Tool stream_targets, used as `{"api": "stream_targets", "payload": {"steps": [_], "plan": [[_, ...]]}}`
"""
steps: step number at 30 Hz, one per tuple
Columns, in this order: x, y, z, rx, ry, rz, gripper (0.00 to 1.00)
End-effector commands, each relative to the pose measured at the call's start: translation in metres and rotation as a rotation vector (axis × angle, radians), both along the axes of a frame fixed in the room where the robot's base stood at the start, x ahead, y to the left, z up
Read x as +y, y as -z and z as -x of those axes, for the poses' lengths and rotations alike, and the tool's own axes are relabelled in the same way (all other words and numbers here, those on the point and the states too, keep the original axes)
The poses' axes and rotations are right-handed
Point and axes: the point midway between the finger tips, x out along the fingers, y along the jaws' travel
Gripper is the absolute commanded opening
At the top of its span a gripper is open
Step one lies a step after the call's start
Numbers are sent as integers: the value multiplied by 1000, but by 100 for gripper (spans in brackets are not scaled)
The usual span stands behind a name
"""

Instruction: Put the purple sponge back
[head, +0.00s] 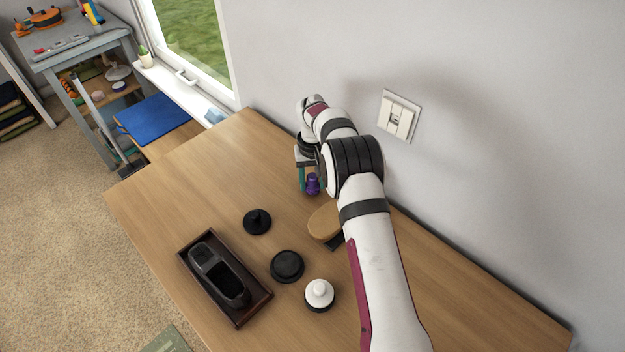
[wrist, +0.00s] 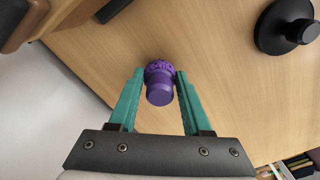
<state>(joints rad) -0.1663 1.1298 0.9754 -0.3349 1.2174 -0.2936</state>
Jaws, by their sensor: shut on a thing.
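The purple sponge (wrist: 159,86) is a small purple piece with a ruffled top and a smooth round end. My gripper (wrist: 158,80) is shut on it, with one teal finger on each side in the wrist view. In the head view the purple sponge (head: 313,184) shows between the fingers of my gripper (head: 310,180), near the wall at the back of the wooden table (head: 225,160). I cannot tell whether it touches the table. Where it belongs is not clear from these views.
A dark tray (head: 262,302) holds a black holder (head: 218,272). Near it are a black knobbed disc (head: 257,221), a black round pot (head: 287,266) and a white-topped pot (head: 319,293). A wooden brush (head: 325,222) lies partly behind my arm. The table's left part is clear.

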Motion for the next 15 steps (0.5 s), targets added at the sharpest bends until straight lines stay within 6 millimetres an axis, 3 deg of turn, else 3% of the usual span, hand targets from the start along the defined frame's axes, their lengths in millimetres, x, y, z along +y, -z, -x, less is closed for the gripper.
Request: {"api": "stream_targets", "payload": {"steps": [15], "plan": [[0,10,0,0,0,0,4]]}}
